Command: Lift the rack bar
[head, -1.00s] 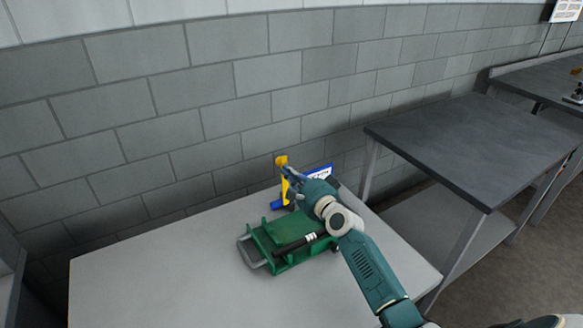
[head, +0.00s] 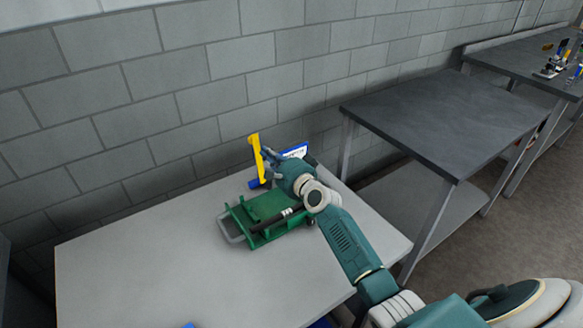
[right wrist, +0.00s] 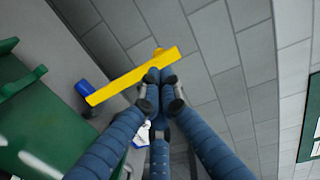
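A yellow bar, which I take for the rack bar (head: 255,152), stands nearly upright and slightly tilted at the back of the table. My right gripper (head: 268,157) is at its middle. In the right wrist view, the fingertips of my right gripper (right wrist: 157,78) come together on the yellow bar (right wrist: 110,89), which runs across them. The gripper looks shut on it; the contact itself is partly hidden by the fingers. In the head view the bar's lower end is close to a blue part (head: 256,183), and I cannot tell whether they touch. My left gripper is not in view.
A green device (head: 262,218) with a grey handle and a black lever sits on the light table (head: 150,255), in front of the bar. A blue-and-white sign (head: 296,152) stands behind my gripper. A block wall is behind. A dark table (head: 440,115) stands to the right.

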